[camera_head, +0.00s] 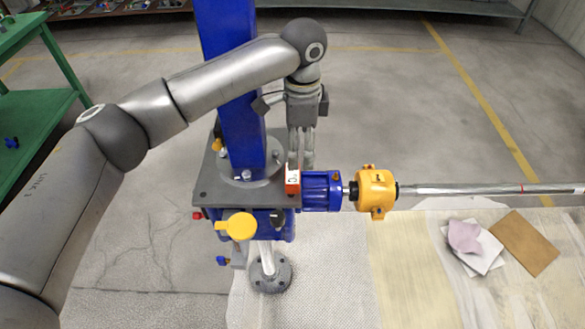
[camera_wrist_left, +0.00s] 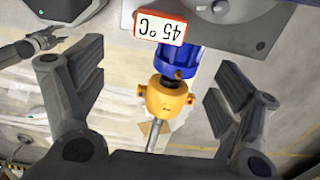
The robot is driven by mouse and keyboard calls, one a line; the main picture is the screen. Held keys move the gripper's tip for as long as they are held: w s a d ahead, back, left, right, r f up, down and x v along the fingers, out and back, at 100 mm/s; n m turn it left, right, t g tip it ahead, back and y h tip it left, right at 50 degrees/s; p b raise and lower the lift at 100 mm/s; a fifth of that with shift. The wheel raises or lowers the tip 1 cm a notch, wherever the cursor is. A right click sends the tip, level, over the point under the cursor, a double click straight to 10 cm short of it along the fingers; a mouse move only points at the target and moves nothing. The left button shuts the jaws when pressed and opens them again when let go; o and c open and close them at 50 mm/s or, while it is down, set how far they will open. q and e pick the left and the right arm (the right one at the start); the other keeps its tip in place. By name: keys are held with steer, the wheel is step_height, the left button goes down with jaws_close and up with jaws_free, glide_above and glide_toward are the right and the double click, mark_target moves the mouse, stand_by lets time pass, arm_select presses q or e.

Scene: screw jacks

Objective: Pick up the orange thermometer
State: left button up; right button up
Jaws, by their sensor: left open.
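The orange thermometer (camera_head: 292,181) is a small box with a white face, at the corner of the grey plate beside the blue motor. In the left wrist view the thermometer (camera_wrist_left: 160,27) shows upside down at the top, reading 45 °C. My left gripper (camera_head: 302,160) points down just behind the thermometer in the head view. In the left wrist view my left gripper (camera_wrist_left: 158,78) has its fingers wide apart with nothing held. The thermometer is apart from both fingers. A grey gripper-like part (camera_wrist_left: 42,40), probably my right gripper, shows small at the upper left; its jaws are unclear.
A blue column (camera_head: 232,90) rises from the grey plate (camera_head: 210,185). The blue motor (camera_head: 322,190) and yellow coupling (camera_head: 376,191) lead to a long metal shaft (camera_head: 490,189). A yellow knob (camera_head: 241,225) sticks out in front. Sandpaper sheets (camera_head: 525,243) lie at right.

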arm_select(q)
glide_above(299, 173)
step_height(299, 173, down, 5)
steer(key=shift+r, duration=0.2)
steer(key=shift+f+p, duration=0.8)
steer(key=shift+f, duration=1.9)
steer(key=c, duration=1.2)
steer(key=shift+c, duration=0.2)
steer(key=shift+d+r, duration=0.1)
steer(key=shift+r, duration=0.05)
